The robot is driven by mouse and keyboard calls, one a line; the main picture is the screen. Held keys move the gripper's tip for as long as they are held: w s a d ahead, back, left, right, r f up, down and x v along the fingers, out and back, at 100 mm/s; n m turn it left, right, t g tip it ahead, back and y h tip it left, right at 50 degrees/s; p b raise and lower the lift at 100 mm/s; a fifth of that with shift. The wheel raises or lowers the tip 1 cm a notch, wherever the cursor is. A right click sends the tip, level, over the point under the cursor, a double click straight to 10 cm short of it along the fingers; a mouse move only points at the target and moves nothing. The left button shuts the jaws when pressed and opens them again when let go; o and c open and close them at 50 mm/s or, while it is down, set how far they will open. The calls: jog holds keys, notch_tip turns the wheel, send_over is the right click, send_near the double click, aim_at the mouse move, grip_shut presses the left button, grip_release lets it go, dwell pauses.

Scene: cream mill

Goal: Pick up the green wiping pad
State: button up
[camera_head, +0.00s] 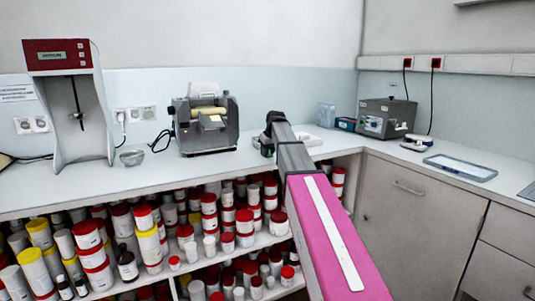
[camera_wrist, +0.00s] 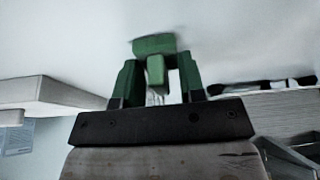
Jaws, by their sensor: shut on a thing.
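The green wiping pad (camera_wrist: 154,44) shows in the wrist view as a green block with a narrower part reaching down between my gripper's fingers. My gripper (camera_wrist: 157,68) has green fingers on a black mount and is shut on the pad. In the head view my gripper (camera_head: 267,146) is over the back of the white counter, right of the grey mill machine. There my wrist and arm hide most of the pad. I cannot tell whether the pad touches the counter.
A grey three-part machine (camera_head: 206,125) stands left of my gripper. A white flat box (camera_head: 307,139) lies close to its right. A grey device (camera_head: 386,118) and a blue-framed tray (camera_head: 460,167) are farther right. Shelves of jars (camera_head: 230,222) are below the counter.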

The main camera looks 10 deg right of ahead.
jog(key=shift+r, duration=0.65)
notch_tip(320, 180, up, 3)
jog(key=shift+f, duration=0.1)
jog(key=s+a+r, duration=0.6)
jog(key=a, duration=0.4)
jog(key=shift+r, duration=0.4)
